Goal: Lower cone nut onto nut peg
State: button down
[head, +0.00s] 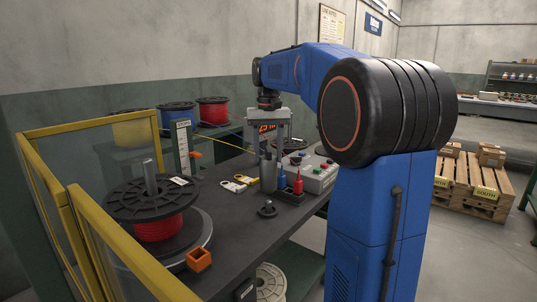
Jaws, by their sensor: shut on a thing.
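My gripper (268,146) is at the end of the arm, pointing down over the far part of the dark bench. It is shut on the cone nut, but the nut is too small and dark to make out clearly between the fingers. A grey cylinder (268,174) shows directly below the fingers; I cannot tell whether they touch. A small dark round base with a short upright stub (267,208), which looks like the nut peg, stands on the bench nearer to me. The gripper appears above and beyond it.
A black-flanged spool of red wire (158,228) sits on a turntable at left, behind yellow-framed guards (85,128). An orange block (198,259) lies at the bench's near edge.

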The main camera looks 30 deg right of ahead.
aim_at(269, 176)
jog(key=shift+f, duration=2.15)
jog(key=shift+s+f, duration=0.1)
jog(key=shift+f, duration=1.9)
jog(key=c, duration=0.8)
grip_release()
notch_tip(269, 176, up, 17)
jog(key=shift+r, duration=0.2)
